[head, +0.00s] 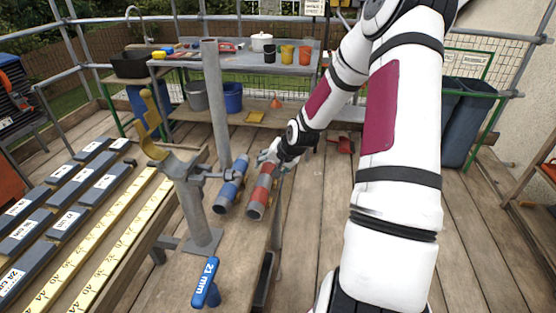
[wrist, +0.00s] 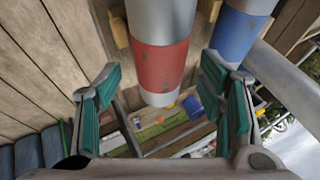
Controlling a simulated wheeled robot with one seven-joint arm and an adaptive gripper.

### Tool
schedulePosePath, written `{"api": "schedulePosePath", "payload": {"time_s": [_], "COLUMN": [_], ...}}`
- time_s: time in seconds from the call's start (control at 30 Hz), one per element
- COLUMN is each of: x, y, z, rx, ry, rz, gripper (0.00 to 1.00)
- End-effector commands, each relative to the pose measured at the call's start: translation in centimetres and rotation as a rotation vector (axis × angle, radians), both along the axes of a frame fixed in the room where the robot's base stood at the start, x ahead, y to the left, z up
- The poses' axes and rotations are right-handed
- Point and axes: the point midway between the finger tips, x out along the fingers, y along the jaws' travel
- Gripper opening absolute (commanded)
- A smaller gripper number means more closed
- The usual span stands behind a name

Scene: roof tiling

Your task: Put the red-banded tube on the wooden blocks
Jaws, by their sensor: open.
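The red-banded tube (head: 261,194) is grey with a red band and lies on the wooden bench, beside the blue-banded tube (head: 231,188). My gripper (head: 269,158) is at its far end. In the wrist view the red-banded tube (wrist: 160,62) runs between my two spread teal-padded fingers, with gaps on both sides. Small tan wooden pieces, which look like the wooden blocks (wrist: 119,30), show beside the tube there. I cannot tell how the tube rests on them. The blocks are not clear in the head view.
A blue tool marked 21 mm (head: 206,284) lies in front. Labelled grey bars (head: 48,222) and yellow rulers (head: 110,252) lie at left. The bench's right edge is close to the tube.

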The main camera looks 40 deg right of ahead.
Motion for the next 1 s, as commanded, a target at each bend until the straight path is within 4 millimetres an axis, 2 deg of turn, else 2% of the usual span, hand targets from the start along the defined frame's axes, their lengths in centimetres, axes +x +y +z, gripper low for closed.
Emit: {"api": "schedulePosePath", "payload": {"time_s": [0.2,0.5,0.7,1.0], "x": [-2.6,-5.0,-5.7,-5.9], "y": [0.0,0.2,0.4,0.4], "z": [3.8,7.3,8.3,8.5], "rx": [-0.005,-0.002,-0.002,-0.002], "ry": [-0.002,-0.003,-0.002,-0.001], "rz": [-0.003,-0.004,-0.001,0.0], "gripper": [0.62,0.62,0.62,0.62]}}
